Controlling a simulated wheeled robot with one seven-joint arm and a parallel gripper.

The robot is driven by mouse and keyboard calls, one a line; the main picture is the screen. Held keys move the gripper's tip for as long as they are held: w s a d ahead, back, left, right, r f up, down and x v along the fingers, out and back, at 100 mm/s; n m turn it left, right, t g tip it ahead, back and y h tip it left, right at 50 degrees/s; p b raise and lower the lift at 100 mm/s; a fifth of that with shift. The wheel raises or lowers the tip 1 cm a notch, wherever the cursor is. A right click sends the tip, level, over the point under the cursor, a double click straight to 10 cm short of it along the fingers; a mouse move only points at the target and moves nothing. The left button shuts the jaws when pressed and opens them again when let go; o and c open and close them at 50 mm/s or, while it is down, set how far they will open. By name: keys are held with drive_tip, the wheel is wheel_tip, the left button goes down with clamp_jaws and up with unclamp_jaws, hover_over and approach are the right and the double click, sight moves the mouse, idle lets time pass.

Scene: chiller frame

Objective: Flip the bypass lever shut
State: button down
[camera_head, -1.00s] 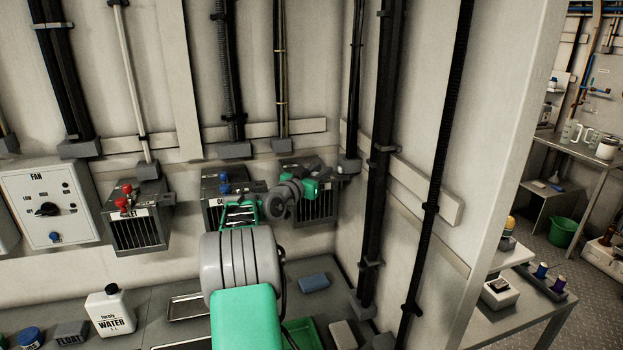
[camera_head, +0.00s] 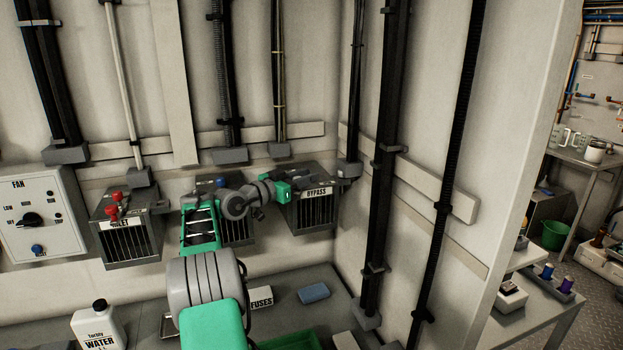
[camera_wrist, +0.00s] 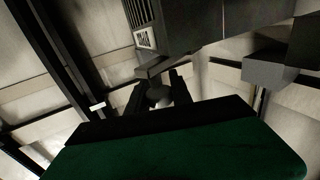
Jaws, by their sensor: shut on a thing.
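The bypass box (camera_head: 318,212) is a dark slatted housing with a white BYPASS label, on the back wall right of the middle in the head view. My gripper (camera_wrist: 158,90) is at the box's upper left side in the head view. In the wrist view its dark fingers are shut on a rounded grey knob, the bypass lever (camera_wrist: 158,95), close beside the box. The lever is hidden in the head view, so its angle cannot be told. The box with its white label also shows in the wrist view (camera_wrist: 178,28).
The inlet box (camera_head: 127,235) with red handles and a middle box (camera_head: 238,227) with a blue knob stand to the left. A fan panel (camera_head: 42,215) is further left. A FUSES box (camera_head: 261,297), blue block (camera_head: 314,292) and water bottle (camera_head: 99,326) stand on the bench.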

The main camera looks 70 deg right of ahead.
drive_tip(key=shift+s, duration=0.3)
drive_tip(key=c, duration=1.2)
unclamp_jaws()
drive_tip(key=shift+s+d, duration=0.15)
drive_tip(key=shift+s, duration=0.15)
drive_tip(key=shift+o, duration=0.2)
drive_tip(key=shift+w, duration=0.1)
drive_tip(key=b+v, duration=0.2)
drive_tip(key=v, duration=0.5)
drive_tip(key=shift+w+a, duration=0.2)
drive_tip(key=shift+a, duration=0.15)
